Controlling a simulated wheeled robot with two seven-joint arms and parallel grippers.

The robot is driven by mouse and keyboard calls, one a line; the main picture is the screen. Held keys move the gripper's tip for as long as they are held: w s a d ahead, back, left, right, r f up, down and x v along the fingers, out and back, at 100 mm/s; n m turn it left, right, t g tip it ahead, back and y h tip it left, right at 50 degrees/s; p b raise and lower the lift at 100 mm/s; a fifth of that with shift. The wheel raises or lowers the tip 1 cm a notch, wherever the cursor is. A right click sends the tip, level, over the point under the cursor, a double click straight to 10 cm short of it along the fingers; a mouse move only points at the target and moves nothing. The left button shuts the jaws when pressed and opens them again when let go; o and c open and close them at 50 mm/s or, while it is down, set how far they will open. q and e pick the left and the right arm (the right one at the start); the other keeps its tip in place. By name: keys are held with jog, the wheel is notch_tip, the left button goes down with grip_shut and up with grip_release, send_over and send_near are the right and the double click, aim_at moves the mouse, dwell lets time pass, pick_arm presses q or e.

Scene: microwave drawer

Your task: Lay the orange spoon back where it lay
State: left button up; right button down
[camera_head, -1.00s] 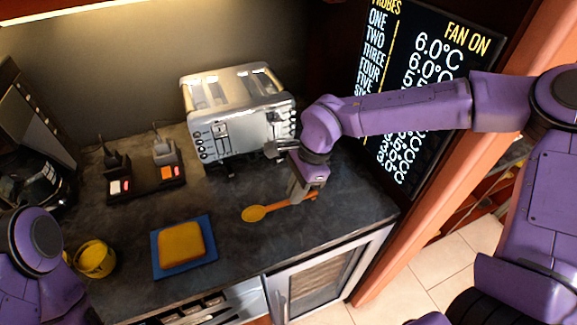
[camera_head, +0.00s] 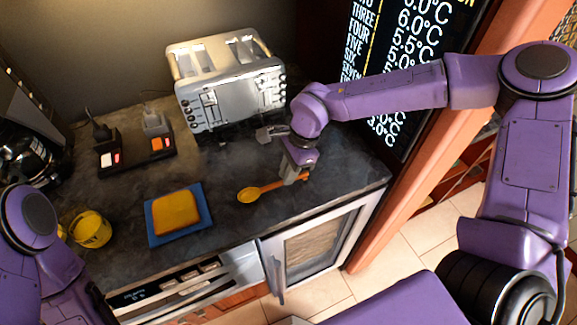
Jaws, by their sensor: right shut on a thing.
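The orange spoon (camera_head: 250,194) is at the right part of the dark counter, its bowl to the left and its handle running right under my right gripper. My right gripper (camera_head: 290,180) points down and is shut on the spoon's handle. The spoon is at or just above the counter; I cannot tell if it touches. My left arm shows at the lower left, but its gripper is out of the picture.
A silver toaster (camera_head: 235,97) stands behind. A blue board (camera_head: 195,224) with a yellow slab (camera_head: 175,212) lies left of the spoon. Bare counter (camera_head: 240,160) lies between toaster and spoon.

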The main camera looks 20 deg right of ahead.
jog(key=shift+f, duration=0.35)
jog(key=c, duration=1.1)
grip_release()
jog(key=b+v, duration=0.1)
jog(key=v, duration=0.9)
jog(key=shift+d+r+b, duration=0.1)
jog(key=shift+r+b, duration=0.15)
jog(key=shift+b, duration=0.15)
jog(key=shift+s, duration=0.1)
